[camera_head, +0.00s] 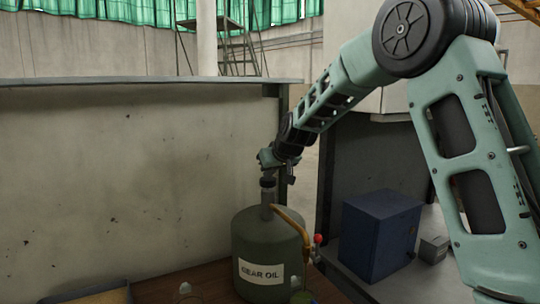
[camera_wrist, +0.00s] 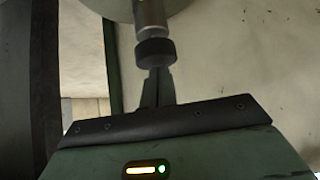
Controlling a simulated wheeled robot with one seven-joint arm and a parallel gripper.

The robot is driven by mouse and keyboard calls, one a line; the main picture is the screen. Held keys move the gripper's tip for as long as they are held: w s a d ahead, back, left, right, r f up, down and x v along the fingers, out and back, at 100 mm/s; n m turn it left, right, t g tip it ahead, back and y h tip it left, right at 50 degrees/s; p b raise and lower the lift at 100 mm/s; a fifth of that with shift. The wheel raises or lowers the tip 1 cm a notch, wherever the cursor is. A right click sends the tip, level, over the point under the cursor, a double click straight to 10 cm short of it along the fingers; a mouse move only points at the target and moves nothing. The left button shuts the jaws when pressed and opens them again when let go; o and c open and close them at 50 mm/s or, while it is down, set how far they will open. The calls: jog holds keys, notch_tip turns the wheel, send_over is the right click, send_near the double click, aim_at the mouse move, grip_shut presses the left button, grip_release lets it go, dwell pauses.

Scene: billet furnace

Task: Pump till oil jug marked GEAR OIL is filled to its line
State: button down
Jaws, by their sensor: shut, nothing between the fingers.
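A dark green drum (camera_head: 262,242) with a white label reading GEAR OIL stands on a brown surface. A pump rod (camera_head: 267,199) rises from its top, with a dark knob (camera_head: 267,182) at the upper end. My gripper (camera_head: 268,170) is shut and empty, just above this knob. In the wrist view my gripper fingers (camera_wrist: 157,75) point at the black knob (camera_wrist: 155,51) and overlap its edge; I cannot tell whether they touch. An orange curved spout (camera_head: 292,219) leaves the drum on the right. A small rounded thing (camera_head: 303,297) below is cut off; no jug, fill line or oil level is readable.
A blue box (camera_head: 378,234) and a small grey box (camera_head: 433,249) stand on a grey surface at right. A red ball (camera_head: 318,239) sits near the spout. A pale wall (camera_head: 110,180) stands behind the drum. A tray edge (camera_head: 95,292) shows at lower left.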

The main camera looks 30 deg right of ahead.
aim_at(270, 180)
jog(key=shift+s+f, duration=0.15)
jog(key=shift+f, duration=0.3)
jog(key=shift+r+p, duration=0.4)
jog(key=shift+r, duration=0.1)
notch_tip(270, 180, up, 4)
jog(key=p, duration=0.2)
jog(key=shift+r+p, duration=0.25)
jog(key=shift+p, duration=0.05)
jog(key=b+v, duration=0.4)
jog(key=v, duration=0.5)
jog(key=shift+s, duration=0.2)
